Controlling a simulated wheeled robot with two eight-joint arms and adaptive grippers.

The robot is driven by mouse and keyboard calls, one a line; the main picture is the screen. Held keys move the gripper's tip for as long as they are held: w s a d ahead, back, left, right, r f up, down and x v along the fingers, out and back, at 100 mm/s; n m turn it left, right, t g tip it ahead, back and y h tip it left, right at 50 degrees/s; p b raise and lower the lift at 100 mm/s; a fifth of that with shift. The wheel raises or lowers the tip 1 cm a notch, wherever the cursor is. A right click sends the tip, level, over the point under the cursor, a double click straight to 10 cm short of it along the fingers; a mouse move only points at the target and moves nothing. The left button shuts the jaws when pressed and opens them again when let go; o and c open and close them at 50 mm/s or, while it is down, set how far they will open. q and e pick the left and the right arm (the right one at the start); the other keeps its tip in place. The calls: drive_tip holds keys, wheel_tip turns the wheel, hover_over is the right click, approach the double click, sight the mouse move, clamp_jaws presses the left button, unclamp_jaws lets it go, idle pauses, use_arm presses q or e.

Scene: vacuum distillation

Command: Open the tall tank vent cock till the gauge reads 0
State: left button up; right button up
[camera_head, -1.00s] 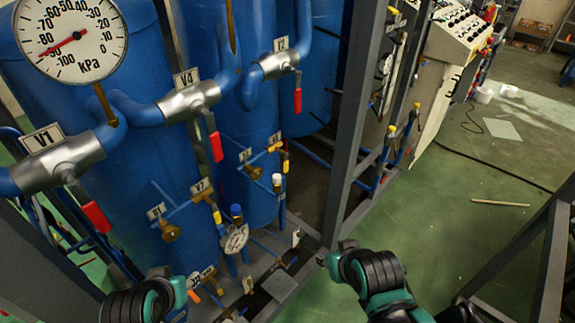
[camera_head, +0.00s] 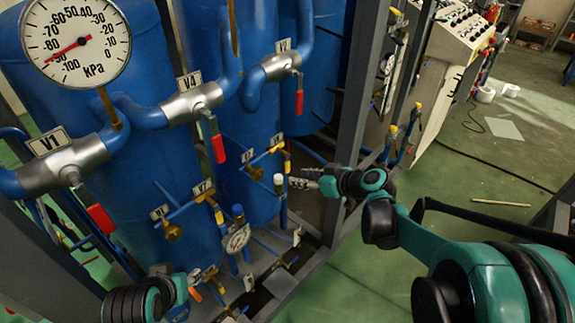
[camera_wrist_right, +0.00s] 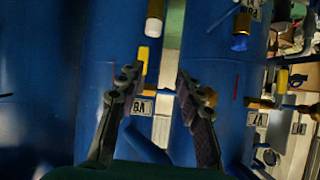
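The round gauge (camera_head: 76,41) at the top left has its red needle close to -90 kPa. Several small cocks show on the blue tank pipes: a yellow-handled cock (camera_head: 285,157) by a label that seems to read V8, and one by V7 (camera_head: 203,188). I cannot tell which is the tall tank vent cock. My right gripper (camera_head: 302,179) is just right of a white-capped pipe (camera_head: 278,182). In the right wrist view it (camera_wrist_right: 160,95) is open and empty, with a yellow handle (camera_wrist_right: 143,58) ahead, between and beyond its fingers. My left gripper (camera_head: 194,283) is low at left, its fingers unclear.
Red-handled valves V1 (camera_head: 99,217), V4 (camera_head: 218,147) and V2 (camera_head: 299,102) hang on the large pipes. A grey frame post (camera_head: 355,100) stands close to my right gripper. A control panel (camera_head: 462,30) is behind. Open green floor lies at the right.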

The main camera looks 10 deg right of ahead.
sight(289, 166)
drive_tip(key=shift+n+t+y, duration=0.4)
drive_tip(key=shift+n, duration=0.1)
drive_tip(key=w+a+f, duration=0.1)
drive_tip(key=w, duration=0.2)
drive_tip(key=w+a+f+b, duration=0.1)
drive_tip(key=w, duration=0.2)
drive_tip(key=w+a+f, duration=0.1)
drive_tip(key=w, duration=0.1)
drive_tip(key=shift+w+a+b, duration=0.1)
drive_tip(key=shift+w+b, duration=0.3)
clamp_jaws()
